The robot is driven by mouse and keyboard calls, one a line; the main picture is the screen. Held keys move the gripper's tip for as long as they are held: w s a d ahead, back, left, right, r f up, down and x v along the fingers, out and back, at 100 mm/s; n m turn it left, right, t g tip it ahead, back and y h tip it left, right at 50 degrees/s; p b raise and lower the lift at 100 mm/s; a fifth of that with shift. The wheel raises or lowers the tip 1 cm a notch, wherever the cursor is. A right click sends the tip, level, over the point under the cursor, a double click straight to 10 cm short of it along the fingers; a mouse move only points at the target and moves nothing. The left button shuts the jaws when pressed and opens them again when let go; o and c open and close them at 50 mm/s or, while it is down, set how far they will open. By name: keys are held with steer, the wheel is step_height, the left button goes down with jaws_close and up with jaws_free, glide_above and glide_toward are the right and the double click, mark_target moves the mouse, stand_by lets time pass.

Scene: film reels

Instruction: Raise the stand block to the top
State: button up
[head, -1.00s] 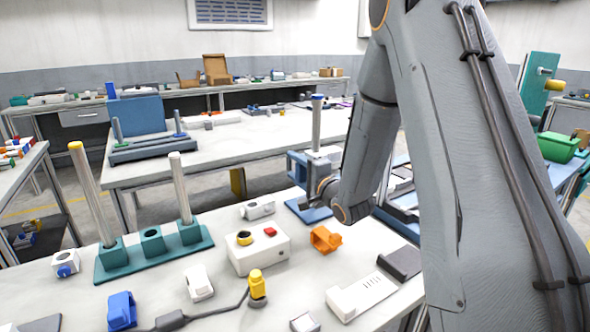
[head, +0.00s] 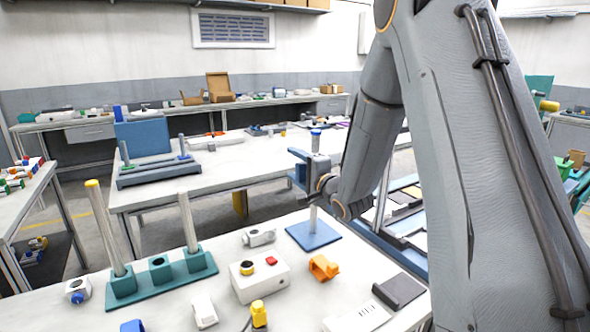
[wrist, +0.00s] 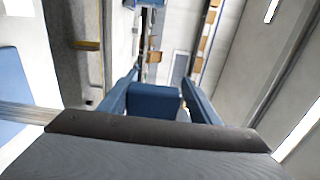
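The stand is a blue base plate (head: 314,236) with an upright silver post (head: 313,214) and a blue cap (head: 316,132), near the far edge of the table. My gripper (head: 303,171) is on the upper part of the post, close below the cap. In the wrist view, the blue stand block (wrist: 155,101) sits between my two blue fingers, which appear closed on it. In the head view, my gripper partly hides the block. The post is bare between gripper and plate. The wrist view also shows the post (wrist: 28,113) at left.
A teal stand (head: 162,281) with two tilted-looking posts stands at the left. A white box (head: 261,278) with buttons, an orange part (head: 323,268) and a dark pad (head: 399,291) lie nearby. A second bench (head: 240,170) stands behind.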

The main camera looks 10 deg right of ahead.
mark_target(304, 171)
steer(key=shift+o, duration=0.9)
steer(key=shift+r, duration=0.1)
steer(key=shift+f, duration=0.2)
steer(key=b+v, duration=0.1)
steer(key=v, duration=0.7)
